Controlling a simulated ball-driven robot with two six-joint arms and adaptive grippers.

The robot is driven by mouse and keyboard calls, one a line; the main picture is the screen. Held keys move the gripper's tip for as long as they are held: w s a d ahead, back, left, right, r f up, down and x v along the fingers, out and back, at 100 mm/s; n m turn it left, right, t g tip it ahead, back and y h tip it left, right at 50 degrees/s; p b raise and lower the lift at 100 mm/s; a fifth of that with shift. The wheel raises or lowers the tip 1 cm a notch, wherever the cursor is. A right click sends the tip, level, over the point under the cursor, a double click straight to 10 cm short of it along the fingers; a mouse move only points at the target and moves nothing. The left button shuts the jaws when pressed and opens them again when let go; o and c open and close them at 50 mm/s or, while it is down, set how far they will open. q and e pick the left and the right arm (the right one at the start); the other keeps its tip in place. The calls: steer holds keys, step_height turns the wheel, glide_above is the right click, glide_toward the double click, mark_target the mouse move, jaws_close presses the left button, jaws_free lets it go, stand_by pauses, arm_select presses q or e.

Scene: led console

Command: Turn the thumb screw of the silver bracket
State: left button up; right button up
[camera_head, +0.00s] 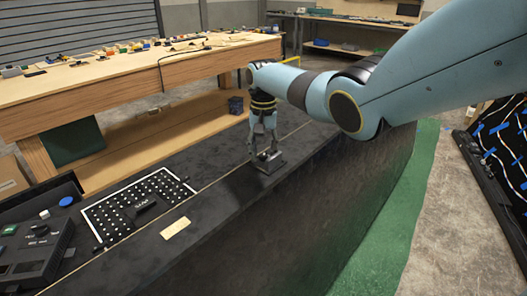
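My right gripper (263,149) points straight down over a small dark grey metallic piece, which looks like the bracket (270,166), on the black bench top (215,205). Its two fingers reach down on either side of the piece's upper part, with a gap showing between them. The thumb screw is too small and too covered by the fingers to make out. I cannot tell whether the fingers touch it. My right arm comes in from the upper right. My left gripper is not in view.
A white-bordered board with rows of white dots (100,220) lies left of the bracket. A tan plate (174,228) lies nearer. A dark console box (35,250) stands at the lower left. A wooden workbench (130,75) with small parts stands behind.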

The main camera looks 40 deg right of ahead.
mark_target(263, 155)
steer(key=shift+o, duration=0.9)
steer(key=shift+f, duration=0.1)
steer(key=shift+s, duration=0.1)
steer(key=shift+a+r, duration=0.1)
steer(key=shift+r, duration=3.95)
